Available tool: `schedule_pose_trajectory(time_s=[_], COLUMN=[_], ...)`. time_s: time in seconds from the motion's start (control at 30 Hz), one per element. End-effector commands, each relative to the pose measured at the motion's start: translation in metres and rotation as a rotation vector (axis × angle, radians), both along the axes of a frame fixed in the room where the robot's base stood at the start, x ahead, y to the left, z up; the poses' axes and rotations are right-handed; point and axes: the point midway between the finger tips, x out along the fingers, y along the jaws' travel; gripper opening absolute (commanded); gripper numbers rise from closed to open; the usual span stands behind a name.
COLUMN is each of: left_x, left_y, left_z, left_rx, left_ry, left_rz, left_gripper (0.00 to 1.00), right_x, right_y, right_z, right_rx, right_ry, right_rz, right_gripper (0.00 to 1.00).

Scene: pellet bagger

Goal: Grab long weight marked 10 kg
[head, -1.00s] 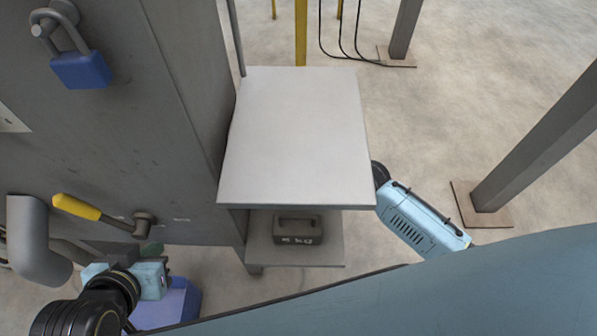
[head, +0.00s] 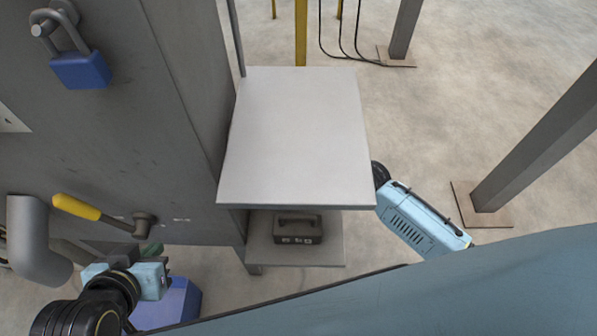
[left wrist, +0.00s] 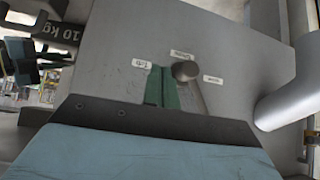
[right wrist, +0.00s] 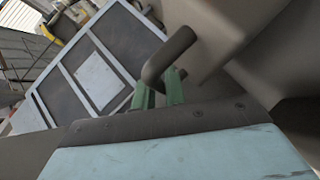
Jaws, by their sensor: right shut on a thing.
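In the left wrist view a dark weight marked 10 kg (left wrist: 62,36) shows at the upper left, with part of a blue arm beside it. In the right wrist view the green fingertips of my right gripper (right wrist: 158,88) are closed on a bent dark bar, the handle (right wrist: 165,58), beside a large grey-brown body. In the head view my right gripper is hidden behind the shelf top. My left gripper (head: 160,257) is at the lower left, below the yellow lever; its green fingertips (left wrist: 161,86) are together with nothing seen between them.
A dark block weight with a handle (head: 298,231) sits on the lower shelf (head: 290,255); its marking is too small to read. The upper shelf (head: 295,140) is bare. A grey cabinet (head: 110,150) with a yellow lever (head: 78,206) stands left; a post (head: 510,150) stands right.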

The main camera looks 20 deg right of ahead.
Motion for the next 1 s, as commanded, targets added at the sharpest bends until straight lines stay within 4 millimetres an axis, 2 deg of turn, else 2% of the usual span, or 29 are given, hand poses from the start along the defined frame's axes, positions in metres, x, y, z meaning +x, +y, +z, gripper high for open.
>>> schedule_pose_trajectory(time_s=[0.47, 0.67, 0.83, 1.0], left_x=[-0.002, -0.023, -0.055, -0.040], left_y=[0.000, 0.010, 0.022, 0.017], left_z=[0.000, -0.012, -0.024, -0.023], left_rx=[0.003, 0.035, 0.077, 0.059], left_ry=[0.015, 0.147, 0.330, 0.252], left_rz=[0.000, 0.013, 0.032, 0.024], left_gripper=[0.00, 0.00, 0.00, 0.00], right_x=[0.002, 0.002, 0.002, -0.009], right_y=[0.000, 0.001, 0.001, -0.007], right_z=[0.007, 0.019, 0.036, 0.028], right_rx=[0.004, 0.005, 0.005, 0.060], right_ry=[-0.010, -0.011, -0.013, -0.100], right_rz=[0.000, 0.001, 0.000, 0.001], right_gripper=[0.00, 0.00, 0.00, 0.00])
